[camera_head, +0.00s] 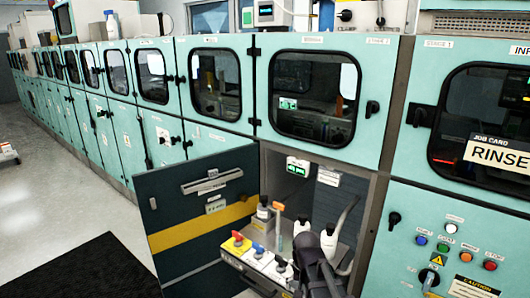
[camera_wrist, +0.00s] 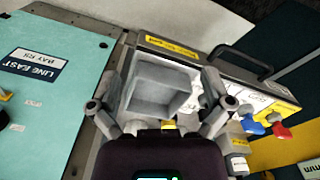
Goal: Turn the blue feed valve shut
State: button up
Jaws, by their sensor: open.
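The blue feed valve handle (camera_head: 258,249) sits on a white panel of the pull-out shelf in the open lower bay, between a red handle (camera_head: 237,238) and a dark one (camera_head: 281,265). The blue handle (camera_wrist: 251,124) also shows at right in the wrist view, beside the red handle (camera_wrist: 279,129). My gripper (camera_head: 314,236) is over the right part of the shelf, right of the blue handle and apart from it. In the wrist view its fingers (camera_wrist: 162,80) are spread either side of a grey square hollow block; contact cannot be told. Part of the shelf is hidden by my arm.
The dark bay door (camera_head: 180,210) with a yellow stripe hangs open at left.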

jog(key=s+d+f+n+b, duration=0.3)
jog(key=s+d+f, duration=0.1)
jog(key=s+d, duration=0.15)
notch_tip(320, 180, up, 16)
jog(key=p, duration=1.5)
jog(key=shift+w+p, duration=0.15)
jog(key=shift+p, duration=0.15)
jog(key=shift+f, duration=0.1)
dwell(0.4)
